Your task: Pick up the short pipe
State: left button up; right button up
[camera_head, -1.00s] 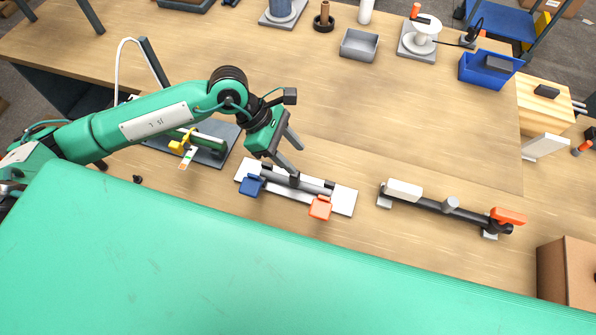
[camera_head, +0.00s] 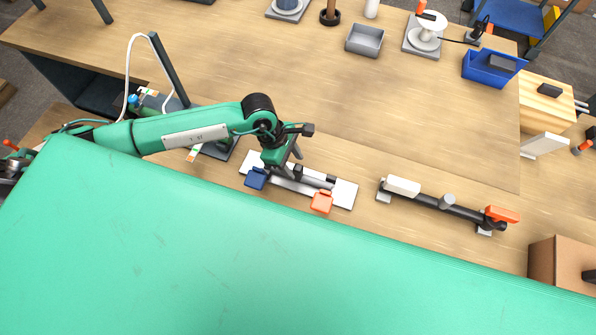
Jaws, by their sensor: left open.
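My left gripper (camera_head: 290,167) is open, pointing down over the left part of the pipe. Its hand covers that end, and I cannot tell whether the fingers straddle or touch the pipe. My right gripper is not in view.
A longer black pipe assembly (camera_head: 430,202) with white and orange parts lies to the right. A grey tray (camera_head: 364,40) and a blue bin (camera_head: 489,69) stand farther back. A cardboard box (camera_head: 562,265) is at lower right. The bench middle is clear.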

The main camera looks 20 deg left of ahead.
aim_at(296, 167)
pick_arm(q)
jog(key=p+x, duration=0.1)
jog(key=x, duration=0.2)
jog(key=shift+s+d+r, duration=0.1)
jog(key=shift+d, duration=0.1)
jog(key=shift+d+f, duration=0.1)
jog(key=shift+f, duration=0.25)
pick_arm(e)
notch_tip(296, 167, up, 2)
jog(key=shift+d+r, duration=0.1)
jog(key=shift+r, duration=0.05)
pick_arm(q)
jog(key=shift+c, duration=0.2)
grip_shut()
jog(key=shift+r, duration=0.1)
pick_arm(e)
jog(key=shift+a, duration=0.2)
